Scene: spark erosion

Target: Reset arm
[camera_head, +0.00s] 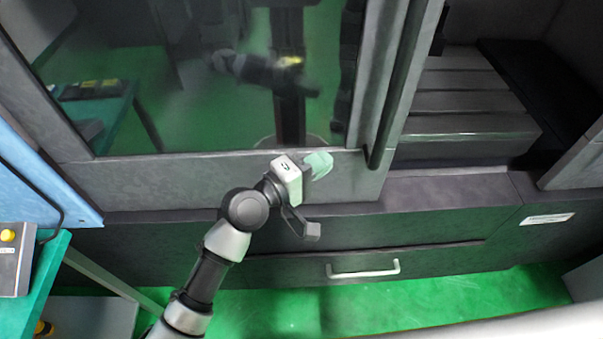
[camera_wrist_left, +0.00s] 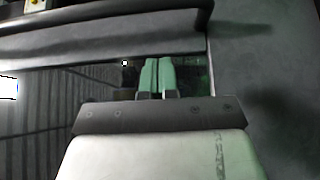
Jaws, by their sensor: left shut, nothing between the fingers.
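My left gripper (camera_head: 319,164) has pale green fingers. It is in front of the lower frame of the machine's sliding door (camera_head: 230,172), left of the dark door handle (camera_head: 388,110). In the left wrist view the two green fingers (camera_wrist_left: 158,75) lie side by side, shut with nothing between them. The door's glass and grey frame fill much of that view. I cannot tell whether the fingertips touch the door. My right gripper is not in view.
The machine's opening (camera_head: 470,100) is at the right, with a grey slotted block inside. A drawer handle (camera_head: 363,270) sits low on the machine front. A teal table (camera_head: 48,285) with a grey box (camera_head: 14,260) is at the left. Green floor shows at the bottom.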

